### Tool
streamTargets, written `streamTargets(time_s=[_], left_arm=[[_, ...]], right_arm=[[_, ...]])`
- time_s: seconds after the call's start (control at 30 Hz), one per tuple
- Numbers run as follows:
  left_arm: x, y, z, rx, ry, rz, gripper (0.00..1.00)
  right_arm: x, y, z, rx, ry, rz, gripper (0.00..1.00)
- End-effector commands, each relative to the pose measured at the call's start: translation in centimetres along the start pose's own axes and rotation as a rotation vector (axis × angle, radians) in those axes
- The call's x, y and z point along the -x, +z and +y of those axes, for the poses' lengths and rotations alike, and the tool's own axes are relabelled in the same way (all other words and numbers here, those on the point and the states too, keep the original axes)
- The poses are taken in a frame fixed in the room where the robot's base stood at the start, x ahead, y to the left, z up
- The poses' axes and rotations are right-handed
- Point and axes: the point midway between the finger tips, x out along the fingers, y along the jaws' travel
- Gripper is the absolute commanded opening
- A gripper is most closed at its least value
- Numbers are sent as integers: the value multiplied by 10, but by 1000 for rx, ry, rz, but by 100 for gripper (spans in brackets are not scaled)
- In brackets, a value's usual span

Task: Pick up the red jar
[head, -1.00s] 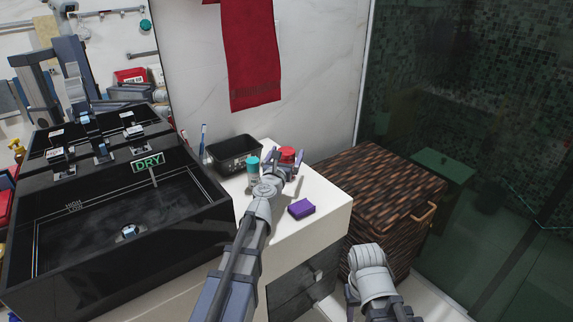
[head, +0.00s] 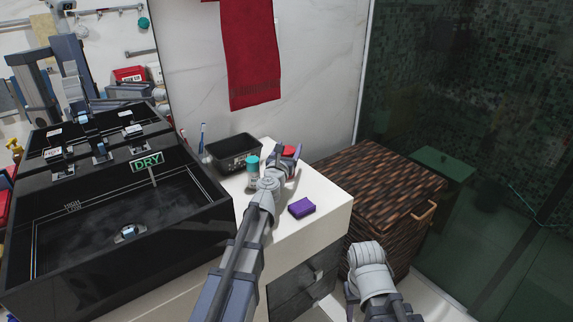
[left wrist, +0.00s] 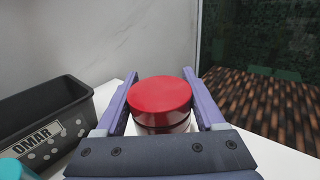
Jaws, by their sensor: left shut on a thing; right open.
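The red jar (left wrist: 160,97) has a round, glossy red lid and stands upright between the two purple fingers of my left gripper in the left wrist view. In the head view the jar (head: 290,149) is at the back of the white counter, mostly hidden behind my left gripper (head: 288,158). My left gripper is shut on the jar, one finger at each side. The jar's base is hidden, so I cannot tell whether it touches the counter. My right arm shows at the bottom of the head view, but its gripper fingers are out of frame.
A black bin (head: 233,153) labelled OMAR stands left of the jar. A teal-capped bottle (head: 252,172) is close to my left arm. A purple block (head: 301,207) lies on the white counter (head: 325,210). A black sink (head: 110,235) is left; a woven hamper (head: 385,190) stands right.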

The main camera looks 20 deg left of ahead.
Motion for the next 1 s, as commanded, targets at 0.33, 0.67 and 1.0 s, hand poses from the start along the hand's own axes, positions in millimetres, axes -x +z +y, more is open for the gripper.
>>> streamTargets(time_s=[0.33,0.67,1.0], left_arm=[[0,0,0,0,0,0,6],[0,8,0,0,0,0,6],[0,52,0,0,0,0,6]], right_arm=[[0,0,0,0,0,0,50],[8,0,1,0,0,0,50],[51,3,5,0,0,0,50]])
